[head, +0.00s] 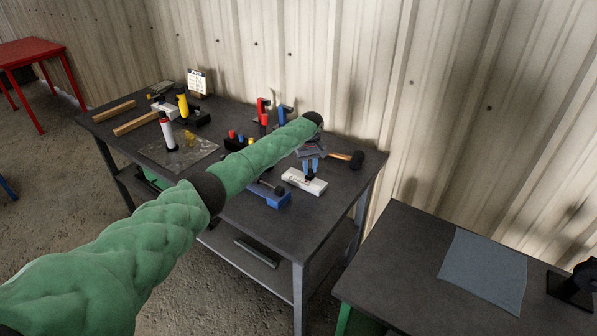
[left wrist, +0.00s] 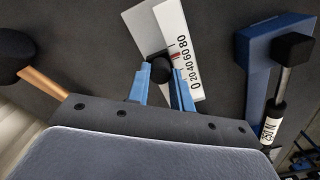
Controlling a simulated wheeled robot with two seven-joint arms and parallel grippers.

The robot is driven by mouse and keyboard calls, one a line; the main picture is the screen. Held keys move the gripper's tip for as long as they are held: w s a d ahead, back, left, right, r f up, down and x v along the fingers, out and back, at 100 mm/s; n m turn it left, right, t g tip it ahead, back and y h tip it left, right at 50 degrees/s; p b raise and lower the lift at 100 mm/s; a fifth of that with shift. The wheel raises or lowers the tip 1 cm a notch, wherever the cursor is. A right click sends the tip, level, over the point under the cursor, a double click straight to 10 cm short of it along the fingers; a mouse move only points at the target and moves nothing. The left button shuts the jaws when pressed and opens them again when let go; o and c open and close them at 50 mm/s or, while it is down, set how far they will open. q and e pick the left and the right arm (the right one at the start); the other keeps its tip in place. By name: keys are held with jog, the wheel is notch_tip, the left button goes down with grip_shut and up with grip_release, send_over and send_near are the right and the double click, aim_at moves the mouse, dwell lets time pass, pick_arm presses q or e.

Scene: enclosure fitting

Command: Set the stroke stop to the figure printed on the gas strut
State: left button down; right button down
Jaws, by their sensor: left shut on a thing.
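The stroke stop is a white block with a printed scale (left wrist: 180,50) marked 0 to 80; in the head view it lies on the dark table (head: 304,181). My left gripper (left wrist: 160,85) has its blue fingers shut on the stop's black knob (left wrist: 161,70), beside the scale. It also shows in the head view (head: 311,170). A red mark sits by the middle figures; its exact reading I cannot tell. My right gripper is out of view.
A mallet (head: 345,157) lies close behind my left gripper. The blue block (head: 272,197) stands left of the stop. Bottles, tools and wooden bars (head: 136,122) fill the table's far left. A second table (head: 400,255) with a grey mat (head: 484,270) stands at the right.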

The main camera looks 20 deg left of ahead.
aim_at(313, 176)
pick_arm(q)
jog(key=shift+s+d, duration=0.2)
jog(key=shift+d, duration=0.35)
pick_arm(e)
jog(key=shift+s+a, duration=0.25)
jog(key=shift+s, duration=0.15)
pick_arm(q)
jog(key=shift+d+r, duration=0.1)
jog(key=shift+d, duration=0.05)
jog(key=c, duration=1.2)
grip_release()
jog(key=shift+c, duration=0.2)
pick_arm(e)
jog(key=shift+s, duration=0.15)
pick_arm(q)
jog(key=shift+r, duration=0.15)
notch_tip(313, 176, up, 7)
jog(key=b, duration=0.3)
jog(key=shift+r, duration=0.2)
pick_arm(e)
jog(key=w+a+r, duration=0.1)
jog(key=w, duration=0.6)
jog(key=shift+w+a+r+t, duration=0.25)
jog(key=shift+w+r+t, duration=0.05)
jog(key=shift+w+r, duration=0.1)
